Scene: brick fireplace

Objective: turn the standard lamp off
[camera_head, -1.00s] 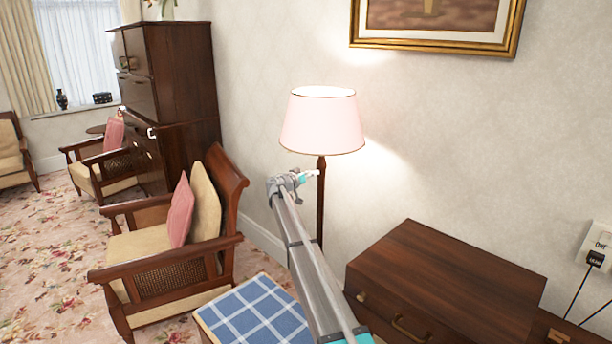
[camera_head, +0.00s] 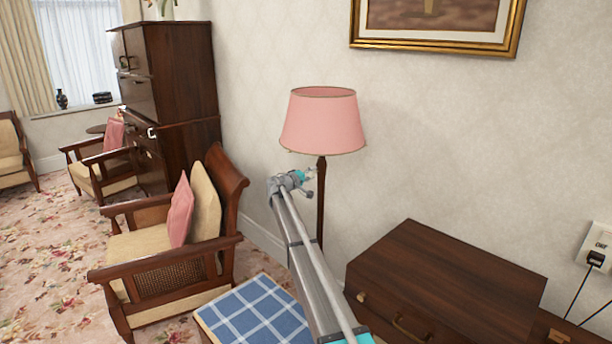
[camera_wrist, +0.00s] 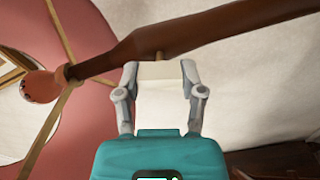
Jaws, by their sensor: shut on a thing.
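The standard lamp has a pink shade (camera_head: 322,122) and a dark wooden pole (camera_head: 321,205). It stands against the wall behind my arm, and its shade is unlit. In the wrist view the pole (camera_wrist: 225,30) crosses the top at a slant, with the underside of the pink shade (camera_wrist: 75,130) and a bulb (camera_wrist: 42,86) at the left. A small peg-like switch (camera_wrist: 158,56) sticks out from the pole. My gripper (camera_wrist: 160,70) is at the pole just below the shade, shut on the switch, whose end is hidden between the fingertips. The head view also shows my gripper (camera_head: 307,181).
A wooden armchair (camera_head: 165,255) with cushions stands left of the lamp. A blue checked stool (camera_head: 255,312) is in front. A brown wooden chest (camera_head: 450,270) stands to the right. A tall dark cabinet (camera_head: 170,90) is at the back left.

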